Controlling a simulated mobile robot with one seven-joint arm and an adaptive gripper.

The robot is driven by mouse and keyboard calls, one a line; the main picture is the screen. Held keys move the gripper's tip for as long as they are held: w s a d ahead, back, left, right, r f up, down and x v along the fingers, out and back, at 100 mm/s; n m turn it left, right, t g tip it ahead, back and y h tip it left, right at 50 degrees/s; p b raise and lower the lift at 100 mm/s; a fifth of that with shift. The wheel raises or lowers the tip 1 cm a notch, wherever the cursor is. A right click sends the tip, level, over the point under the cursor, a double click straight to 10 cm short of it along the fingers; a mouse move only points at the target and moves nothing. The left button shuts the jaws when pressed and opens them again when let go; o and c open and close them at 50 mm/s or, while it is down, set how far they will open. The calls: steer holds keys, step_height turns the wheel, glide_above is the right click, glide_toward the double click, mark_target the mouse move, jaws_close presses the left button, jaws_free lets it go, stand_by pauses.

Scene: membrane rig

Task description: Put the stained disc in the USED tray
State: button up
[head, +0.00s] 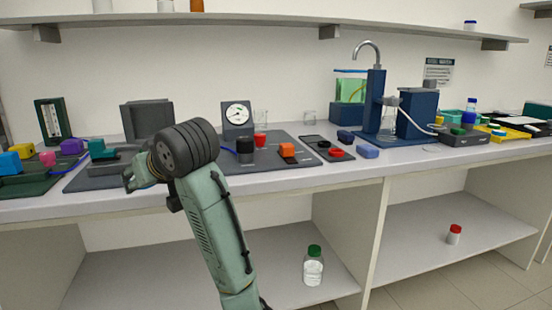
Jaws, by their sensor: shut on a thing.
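My gripper (130,180) is at the left, over the front part of the bench, at the end of my green arm. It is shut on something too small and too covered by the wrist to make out. I cannot pick out the stained disc for certain in this view. No USED label is readable. A dark flat tray (318,141) with round places and a red round piece (336,153) lies mid-bench. A yellow tray (512,133) lies at the far right; I cannot tell which tray is the USED one.
A tap rig (376,100) and blue-green tank (350,88) stand right of centre. Coloured blocks (72,146) sit at the left. A shelf (270,20) runs above. Bare bench shows along the front edge.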

steer(key=w+d+f+m+t+h, duration=0.1)
steer(key=w+d+f+m+h, duration=0.1)
steer(key=d+f, duration=0.7)
steer(key=w+d+f+m+t+h, duration=0.1)
steer(key=d+f, duration=0.7)
steer(key=f, duration=1.5)
steer(key=w+d+f+m+t+h, duration=0.1)
steer(key=w+d+f+m+h, duration=0.2)
steer(key=d+f, duration=0.6)
step_height(320, 180, down, 7)
steer(key=m+h, duration=0.2)
steer(key=m, duration=0.1)
steer(key=shift+w+d+f+t+h, duration=0.15)
steer(key=shift+w+d+t+h, duration=0.05)
steer(key=shift+d+t+h, duration=0.15)
steer(key=shift+s+f, duration=0.1)
steer(key=s+f+m+h, duration=0.2)
steer(key=s+m+h, duration=0.1)
steer(key=s, duration=0.5)
steer(key=w+f+n+y, duration=0.3)
steer(key=w+f, duration=0.2)
steer(key=w, duration=0.1)
steer(key=shift+d, duration=0.15)
